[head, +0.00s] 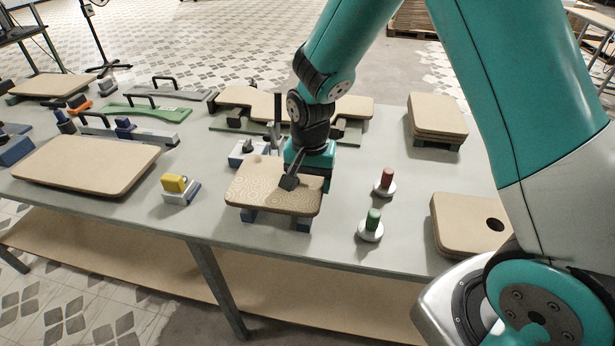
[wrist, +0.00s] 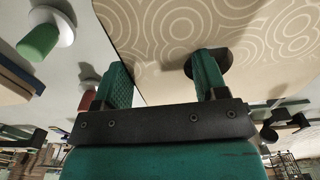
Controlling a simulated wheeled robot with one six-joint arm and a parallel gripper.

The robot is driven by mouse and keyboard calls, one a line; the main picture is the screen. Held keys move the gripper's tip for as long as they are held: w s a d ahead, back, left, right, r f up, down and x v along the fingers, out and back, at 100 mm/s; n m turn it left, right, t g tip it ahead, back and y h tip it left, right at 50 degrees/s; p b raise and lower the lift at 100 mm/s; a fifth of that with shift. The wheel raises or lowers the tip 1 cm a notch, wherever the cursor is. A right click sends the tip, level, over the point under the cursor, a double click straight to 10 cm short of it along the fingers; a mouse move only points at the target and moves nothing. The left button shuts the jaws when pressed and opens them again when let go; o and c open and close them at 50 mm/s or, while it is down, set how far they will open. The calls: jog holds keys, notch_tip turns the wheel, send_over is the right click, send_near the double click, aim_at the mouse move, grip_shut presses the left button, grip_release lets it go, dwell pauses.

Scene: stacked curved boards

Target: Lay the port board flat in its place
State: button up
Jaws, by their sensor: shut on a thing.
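A tan board with a curved-line pattern (head: 262,188) is in the front middle of the table in the head view. It lies about level over blue supports (head: 303,225); I cannot tell whether it touches them. My gripper (head: 291,181) is at its right back part. In the wrist view the patterned board (wrist: 180,35) fills the top middle and right. One finger of my gripper (wrist: 160,80) is outside the board's edge, the other at a dark round hole, so it is shut on the board's rim. Another tan board with a round hole (head: 461,229) lies at the right edge.
A green-knobbed peg (head: 371,224) and a red-knobbed peg (head: 385,181) stand right of the patterned board. A yellow-topped block (head: 179,188) and a large tan board (head: 85,164) are to the left. Stacked boards (head: 437,116) stand at the back right. The front table strip is clear.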

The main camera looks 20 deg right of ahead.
jog(key=shift+f+b, duration=1.15)
jog(key=shift+f, duration=0.75)
jog(key=shift+s+f, duration=0.1)
jog(key=shift+f, duration=0.5)
jog(key=shift+w+d, duration=0.25)
jog(key=shift+w, duration=0.15)
dwell(0.6)
jog(key=o, duration=0.9)
jog(key=shift+o, duration=0.2)
jog(key=shift+r, duration=0.1)
jog(key=shift+r+p, duration=2.4)
jog(key=shift+r, duration=0.55)
